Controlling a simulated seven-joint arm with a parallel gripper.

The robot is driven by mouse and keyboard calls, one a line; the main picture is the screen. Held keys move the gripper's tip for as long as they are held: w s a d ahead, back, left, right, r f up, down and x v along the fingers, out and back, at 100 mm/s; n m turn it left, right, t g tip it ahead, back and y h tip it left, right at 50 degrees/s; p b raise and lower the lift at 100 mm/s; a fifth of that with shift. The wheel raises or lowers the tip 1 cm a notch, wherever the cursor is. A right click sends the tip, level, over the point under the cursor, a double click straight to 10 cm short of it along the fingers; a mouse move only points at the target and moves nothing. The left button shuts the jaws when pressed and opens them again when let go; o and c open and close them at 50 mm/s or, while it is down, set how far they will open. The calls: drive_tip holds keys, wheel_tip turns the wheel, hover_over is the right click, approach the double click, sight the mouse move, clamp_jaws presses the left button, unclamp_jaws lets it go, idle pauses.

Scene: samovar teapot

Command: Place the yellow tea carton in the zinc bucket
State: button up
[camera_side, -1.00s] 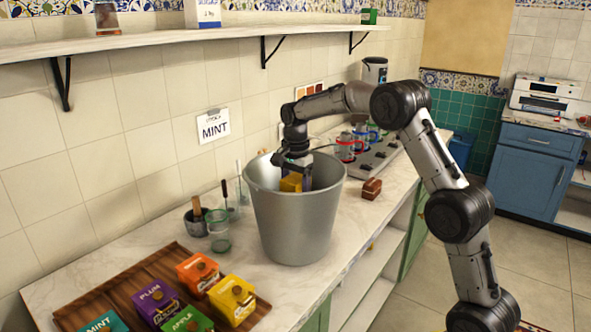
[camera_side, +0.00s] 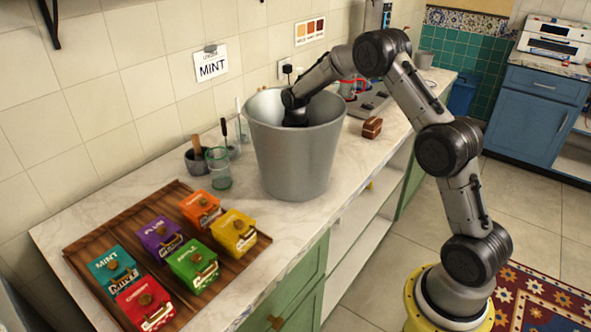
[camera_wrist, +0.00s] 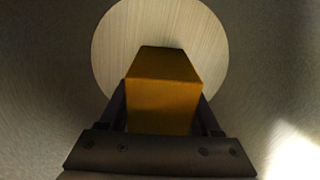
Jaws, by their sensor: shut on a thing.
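The zinc bucket (camera_side: 295,155) stands upright on the counter. My arm reaches down through its mouth, so my gripper is hidden inside it in the side view. In the wrist view my gripper (camera_wrist: 163,112) is shut on a yellow carton (camera_wrist: 163,105), with one finger on each side. The carton is inside the bucket, above its round pale floor (camera_wrist: 112,50). I cannot tell whether the carton touches the floor. Another yellow carton (camera_side: 234,232) stands on the wooden tray (camera_side: 95,232).
Orange (camera_side: 200,208), purple (camera_side: 160,237), green (camera_side: 193,266), teal (camera_side: 113,270) and red (camera_side: 144,303) cartons share the tray. A glass (camera_side: 219,168) and a mortar (camera_side: 195,160) stand left of the bucket. A small brown block (camera_side: 372,128) lies to its right.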

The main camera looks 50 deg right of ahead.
drive_tip(key=o, duration=1.4)
drive_tip(key=shift+f, duration=0.1)
drive_tip(key=shift+c, duration=0.2)
wheel_tip(320, 180, up, 12)
drive_tip(key=shift+r, duration=0.15)
